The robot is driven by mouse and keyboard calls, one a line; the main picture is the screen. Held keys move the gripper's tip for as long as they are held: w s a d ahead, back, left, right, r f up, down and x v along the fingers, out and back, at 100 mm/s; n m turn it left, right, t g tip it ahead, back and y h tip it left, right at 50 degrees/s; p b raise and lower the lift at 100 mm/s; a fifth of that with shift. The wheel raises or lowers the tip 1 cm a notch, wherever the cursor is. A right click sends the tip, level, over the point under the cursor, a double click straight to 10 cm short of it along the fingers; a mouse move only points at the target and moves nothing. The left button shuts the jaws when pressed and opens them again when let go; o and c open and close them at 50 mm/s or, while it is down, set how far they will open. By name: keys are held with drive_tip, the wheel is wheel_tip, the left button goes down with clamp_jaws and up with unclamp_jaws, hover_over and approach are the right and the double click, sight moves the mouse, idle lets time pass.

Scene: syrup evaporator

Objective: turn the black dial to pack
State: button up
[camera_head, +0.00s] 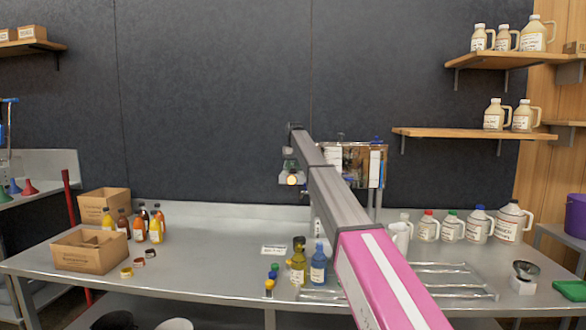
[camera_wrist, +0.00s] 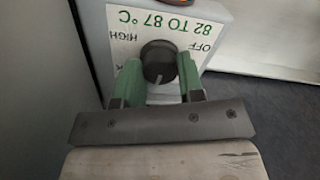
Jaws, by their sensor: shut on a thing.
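The black dial (camera_wrist: 158,56) is round and sits on a pale panel (camera_wrist: 110,18) in the wrist view. My gripper (camera_wrist: 159,66) has its two green fingers on either side of the dial and is shut on it. The panel's lettering appears upside down: "82 TO 87 °C", "OFF" to the right and "HIGH" to the upper left. One letter shows beside the left finger; the rest of that word is hidden. A pale mark on the dial's lower side seems to point down in the picture. The dial cannot be made out in the head view.
My arm reaches over the steel table (camera_head: 215,245) toward the back wall. A panelled apparatus (camera_head: 355,160) stands behind it. Bottles (camera_head: 318,265) stand near the table's middle, jugs (camera_head: 475,225) at the right, and a cardboard box (camera_head: 90,250) at the left.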

drive_tip(key=shift+n, duration=0.6)
drive_tip(key=o, duration=0.9)
drive_tip(key=r, duration=0.6)
drive_tip(key=shift+w+r, duration=0.2)
drive_tip(key=shift+r, duration=0.2)
drive_tip(key=shift+s+d+r, duration=0.1)
drive_tip(key=shift+r, duration=0.3)
